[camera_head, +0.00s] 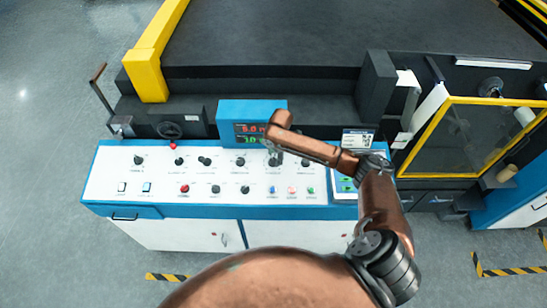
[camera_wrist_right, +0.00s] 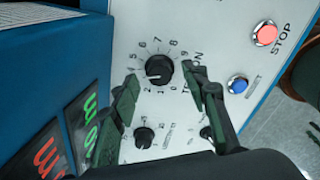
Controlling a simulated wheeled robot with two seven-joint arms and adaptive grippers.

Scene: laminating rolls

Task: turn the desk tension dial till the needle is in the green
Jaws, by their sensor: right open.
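The tension dial is a round black knob (camera_wrist_right: 159,69) on the white desk panel, ringed by printed numbers, in the right wrist view. Its white mark points left, near the low numbers. My right gripper (camera_wrist_right: 160,78) is open, with its dark green fingers on either side of the dial; contact cannot be told. In the head view the right gripper (camera_head: 275,154) points down over the panel and largely hides the dial. I cannot make out a needle or a green band. The left gripper is not in view.
A blue display box (camera_head: 252,111) with red and green digits stands close behind the right gripper. Other knobs line the white panel (camera_head: 150,180). A red STOP button (camera_wrist_right: 265,33) and a blue button (camera_wrist_right: 237,84) are nearby. A yellow-framed guard (camera_head: 465,140) stands right.

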